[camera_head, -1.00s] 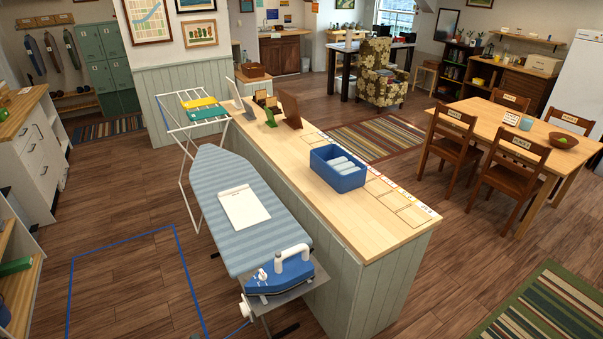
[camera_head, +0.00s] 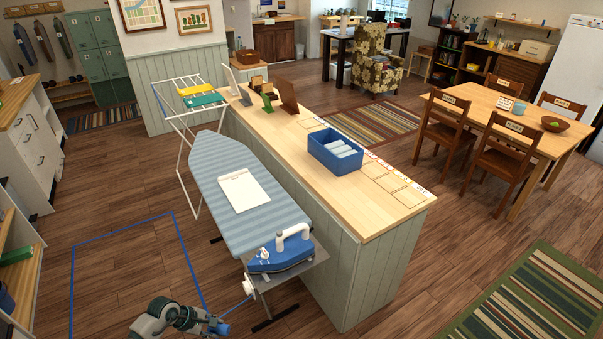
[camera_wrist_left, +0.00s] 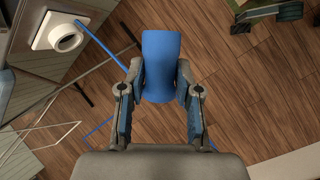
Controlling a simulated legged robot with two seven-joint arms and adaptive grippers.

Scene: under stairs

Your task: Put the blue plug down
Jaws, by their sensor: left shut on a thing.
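The blue plug (camera_wrist_left: 161,55) is held between the fingers of my left gripper (camera_wrist_left: 160,85) in the left wrist view. The gripper is shut on it, with wooden floor below. In the head view my left gripper (camera_head: 213,325) is at the bottom edge, left of the ironing board's near end, and the plug is small there. A white round socket (camera_wrist_left: 66,38) is at the upper left of the wrist view, apart from the plug. A blue cord (camera_wrist_left: 104,44) runs out from beside it. My right gripper is not in view.
The ironing board (camera_head: 225,160) carries a paper sheet and a blue iron (camera_head: 280,258). The wooden counter (camera_head: 350,195) behind it holds a blue bin (camera_head: 335,155). Blue tape (camera_head: 125,234) outlines bare floor at the left. White drawers (camera_head: 30,150) stand further left.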

